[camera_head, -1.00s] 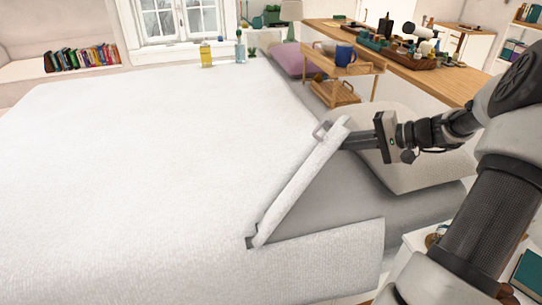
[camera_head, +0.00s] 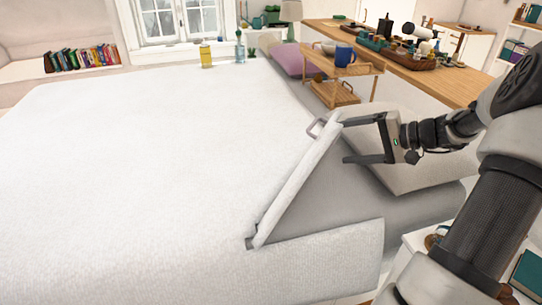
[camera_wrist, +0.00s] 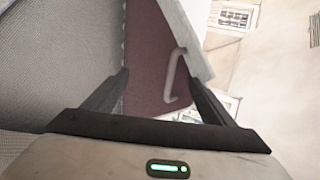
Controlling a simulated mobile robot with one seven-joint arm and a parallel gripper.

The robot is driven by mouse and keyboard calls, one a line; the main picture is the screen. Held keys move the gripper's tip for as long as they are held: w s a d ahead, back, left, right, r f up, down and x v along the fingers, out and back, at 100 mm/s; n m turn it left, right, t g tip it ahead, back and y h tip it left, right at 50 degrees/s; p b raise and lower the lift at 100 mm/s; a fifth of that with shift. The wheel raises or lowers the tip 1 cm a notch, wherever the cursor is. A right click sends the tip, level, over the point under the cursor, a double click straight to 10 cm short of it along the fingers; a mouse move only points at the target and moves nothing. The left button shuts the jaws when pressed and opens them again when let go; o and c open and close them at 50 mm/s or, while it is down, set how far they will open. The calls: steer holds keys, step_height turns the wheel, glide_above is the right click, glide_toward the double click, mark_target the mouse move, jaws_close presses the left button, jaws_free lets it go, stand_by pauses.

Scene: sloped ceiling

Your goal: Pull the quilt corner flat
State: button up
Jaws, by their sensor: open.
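The white quilt (camera_head: 150,150) covers most of the bed. Its near right corner is folded back, leaving a raised diagonal edge (camera_head: 293,190) and a bare grey triangle of bedding (camera_head: 335,200). A small grey loop (camera_head: 315,127) sticks out at the upper end of this fold; it also shows in the wrist view (camera_wrist: 173,78). My gripper (camera_head: 347,140) is open just right of that end, its fingers spread wide. In the wrist view, the loop and a pale edge strip (camera_wrist: 182,35) appear beyond and between the fingertips (camera_wrist: 160,77). Whether a finger touches the quilt is unclear.
A grey-white pillow (camera_head: 405,175) lies behind and below my gripper. A wooden trolley (camera_head: 345,68) with a blue mug (camera_head: 345,54) and a long wooden counter (camera_head: 450,82) stand behind. A white side table (camera_head: 420,240) is at the near right.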

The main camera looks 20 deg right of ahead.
steer(key=p+v, duration=0.2)
steer(key=v, duration=0.6)
steer(key=shift+p, duration=0.4)
stand_by(0.5)
